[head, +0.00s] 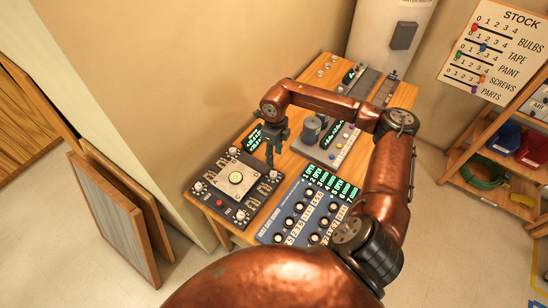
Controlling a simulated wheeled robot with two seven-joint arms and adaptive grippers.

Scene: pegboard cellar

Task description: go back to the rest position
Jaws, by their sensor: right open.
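My right gripper (271,150) is dark and points down from the end of a copper-coloured arm. It is open and empty, above the left part of a wooden table (405,95). A blue-grey panel (285,226) with several knobs and green displays lies nearer. My left gripper is not in view.
Grey equipment with a dark cylinder (311,129) stands right of the gripper. A wall closes in on the left. Framed boards (110,220) lean at left. Shelves with bins (505,137) stand at right, and a white tank (385,30) at the back.

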